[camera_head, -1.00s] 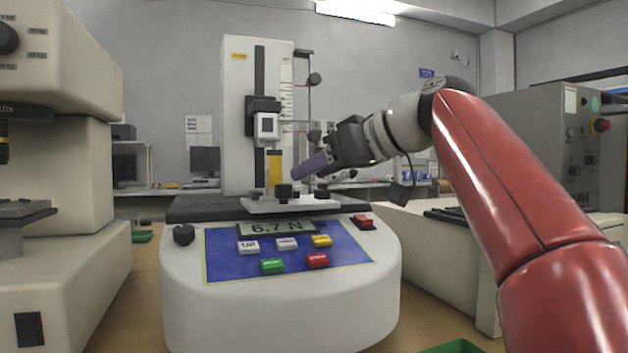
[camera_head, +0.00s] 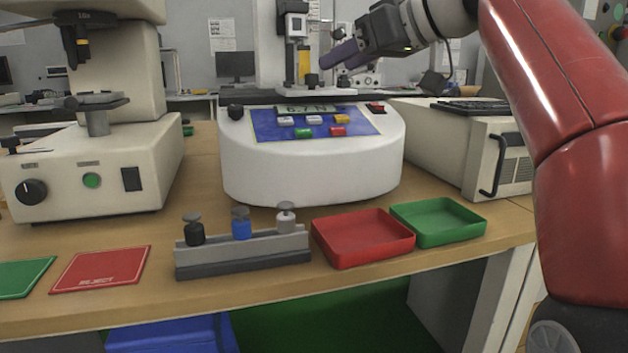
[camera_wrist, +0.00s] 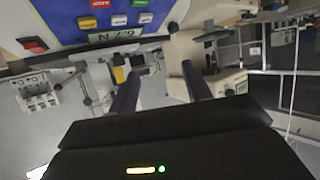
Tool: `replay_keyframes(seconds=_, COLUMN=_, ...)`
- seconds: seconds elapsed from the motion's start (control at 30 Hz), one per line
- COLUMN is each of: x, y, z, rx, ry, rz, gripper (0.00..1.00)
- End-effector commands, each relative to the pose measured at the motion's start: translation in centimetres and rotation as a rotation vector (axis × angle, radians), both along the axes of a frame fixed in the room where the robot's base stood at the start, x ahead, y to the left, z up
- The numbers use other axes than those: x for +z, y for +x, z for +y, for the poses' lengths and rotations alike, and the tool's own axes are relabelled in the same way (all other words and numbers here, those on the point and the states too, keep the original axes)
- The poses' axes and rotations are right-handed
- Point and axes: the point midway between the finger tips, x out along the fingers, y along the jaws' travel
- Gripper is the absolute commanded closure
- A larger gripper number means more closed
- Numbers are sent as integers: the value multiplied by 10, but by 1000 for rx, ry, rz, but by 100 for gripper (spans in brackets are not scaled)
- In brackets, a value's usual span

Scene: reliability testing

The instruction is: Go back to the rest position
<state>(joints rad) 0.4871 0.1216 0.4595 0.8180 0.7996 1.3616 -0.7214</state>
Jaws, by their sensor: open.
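My gripper (camera_head: 340,55) is in the upper middle of the head view, at the end of my red arm. It is beside the upright column of the white test machine (camera_head: 310,165), above its dark top plate. In the wrist view my gripper (camera_wrist: 158,80) shows two purple fingers spread apart with nothing held between them. A yellow piece (camera_head: 305,62) stands in the machine's fixture, left of my fingers and apart from them in the picture. The machine's display (camera_head: 307,109) reads about 6.7 N.
A microscope-like device (camera_head: 85,170) stands at left. A rack (camera_head: 243,262) holds three small capped parts. A red tray (camera_head: 362,240) and green tray (camera_head: 438,222) sit at the bench's front right. A red mat (camera_head: 100,270) and green mat (camera_head: 22,278) lie at front left. A beige cabinet (camera_head: 470,150) stands at right.

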Motion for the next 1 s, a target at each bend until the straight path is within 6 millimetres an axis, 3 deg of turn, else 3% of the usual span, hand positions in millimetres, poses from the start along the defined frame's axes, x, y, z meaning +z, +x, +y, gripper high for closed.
replay_keyframes(seconds=0.37, x=-30, y=-5, z=12, rx=-94, ry=-45, rz=110, gripper=51)
replay_keyframes(seconds=0.57, x=-60, y=-16, z=16, rx=-186, ry=-84, rz=201, gripper=51)
replay_keyframes(seconds=0.77, x=-107, y=-41, z=8, rx=-330, ry=-140, rz=316, gripper=51)
replay_keyframes(seconds=1.0, x=-201, y=-111, z=-33, rx=-586, ry=-220, rz=477, gripper=51)
